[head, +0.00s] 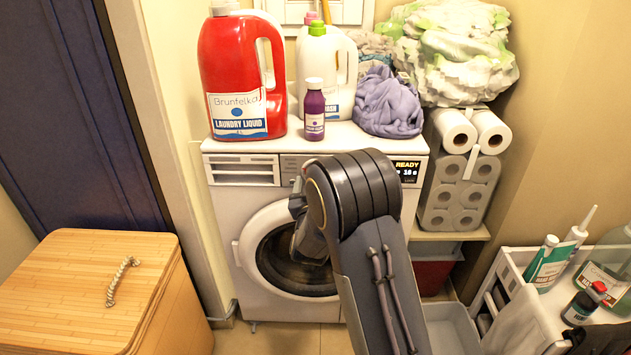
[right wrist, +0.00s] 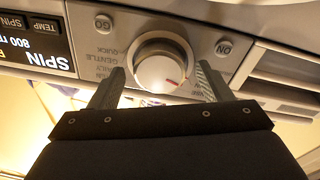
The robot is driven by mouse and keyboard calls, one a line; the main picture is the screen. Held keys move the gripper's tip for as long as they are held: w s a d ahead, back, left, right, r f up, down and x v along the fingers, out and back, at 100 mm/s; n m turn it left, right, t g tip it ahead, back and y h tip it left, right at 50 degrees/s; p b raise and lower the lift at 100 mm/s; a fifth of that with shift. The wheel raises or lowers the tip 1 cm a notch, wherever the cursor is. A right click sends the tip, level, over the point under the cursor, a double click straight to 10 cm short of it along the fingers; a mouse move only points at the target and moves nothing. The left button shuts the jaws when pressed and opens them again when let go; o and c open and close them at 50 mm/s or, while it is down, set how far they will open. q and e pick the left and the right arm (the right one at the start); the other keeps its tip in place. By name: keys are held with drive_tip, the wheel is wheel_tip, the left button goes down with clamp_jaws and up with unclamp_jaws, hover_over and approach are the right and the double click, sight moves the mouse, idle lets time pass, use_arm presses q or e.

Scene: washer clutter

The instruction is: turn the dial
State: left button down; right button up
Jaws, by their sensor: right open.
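The washing machine (head: 228,210) stands against the back wall, its front facing me. In the right wrist view its round silver dial (right wrist: 160,68) sits on the control panel, with a red mark on its face. My right gripper (right wrist: 160,80) is open, one finger on each side of the dial. Small gaps seem to show between fingers and dial; I cannot tell if either touches. In the head view my right arm covers the middle of the control panel and hides the dial. My left gripper is not in view.
A red detergent jug (head: 238,80), a purple bottle (head: 314,110), a white bottle (head: 343,75) and purple cloth (head: 390,103) crowd the washer top. Paper rolls (head: 460,190) stand right of it. A wooden hamper (head: 85,285) is left; a white cart (head: 515,275) with bottles is right.

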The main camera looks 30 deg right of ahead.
drive_tip(key=v, duration=0.7)
drive_tip(key=shift+s, duration=0.1)
drive_tip(key=s+a+n+g+y, duration=0.1)
drive_tip(key=s+a+g+y, duration=0.3)
drive_tip(key=s, duration=0.6)
drive_tip(key=s+a+g+y, duration=0.3)
drive_tip(key=s+a+y, duration=0.15)
drive_tip(key=s, duration=0.65)
drive_tip(key=s+a+n+g+y, duration=0.1)
drive_tip(key=s+a+g+y, duration=0.25)
drive_tip(key=s+y, duration=0.45)
wheel_tip(320, 180, up, 22)
drive_tip(key=s+h+p, duration=0.2)
drive_tip(key=p, duration=2)
drive_tip(key=shift+a+r+p, duration=0.25)
drive_tip(key=shift+a+p, duration=0.05)
drive_tip(key=shift+p, duration=0.1)
